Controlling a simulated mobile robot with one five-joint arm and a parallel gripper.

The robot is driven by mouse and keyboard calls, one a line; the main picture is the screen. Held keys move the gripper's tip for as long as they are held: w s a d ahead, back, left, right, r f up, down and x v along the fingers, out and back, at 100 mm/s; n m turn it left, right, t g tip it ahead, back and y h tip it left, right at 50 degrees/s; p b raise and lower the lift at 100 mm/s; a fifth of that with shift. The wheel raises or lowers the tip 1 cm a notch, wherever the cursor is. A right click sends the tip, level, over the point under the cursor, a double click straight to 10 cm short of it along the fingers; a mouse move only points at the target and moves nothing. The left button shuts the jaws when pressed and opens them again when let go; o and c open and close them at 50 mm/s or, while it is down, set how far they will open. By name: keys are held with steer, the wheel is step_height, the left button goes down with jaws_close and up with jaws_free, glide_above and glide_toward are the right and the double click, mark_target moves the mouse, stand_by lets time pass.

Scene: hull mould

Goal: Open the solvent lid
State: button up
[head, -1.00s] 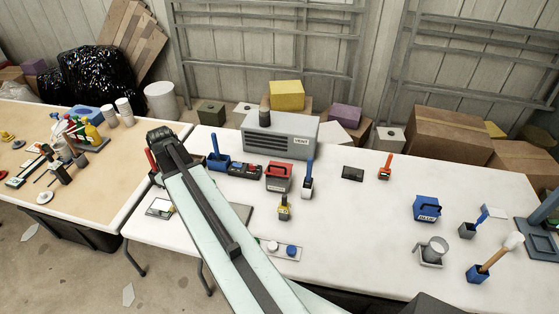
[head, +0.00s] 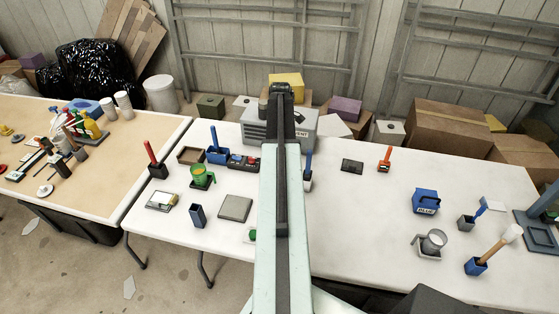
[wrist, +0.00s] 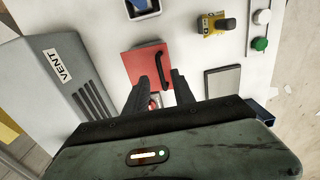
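A red lid (wrist: 141,66) with a black bar handle (wrist: 150,55) shows in the wrist view, in front of my fingers; I take it to be the solvent lid. It looks shut. My gripper (wrist: 160,77) is open, with its two dark fingers apart and the near part of the lid visible between them. The fingertips are close to the handle's near end, and I cannot tell whether they touch the lid. In the head view my arm hides the red box and the fingers.
A grey VENT box (wrist: 62,85) stands close on the wrist view's left.

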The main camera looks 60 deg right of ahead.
step_height(320, 180, down, 5)
steer(key=b, duration=0.3)
steer(key=shift+r, duration=0.1)
jaws_close()
stand_by(1.0)
steer(key=shift+a, duration=0.25)
steer(key=shift+d+r, duration=0.1)
steer(key=shift+d, duration=0.15)
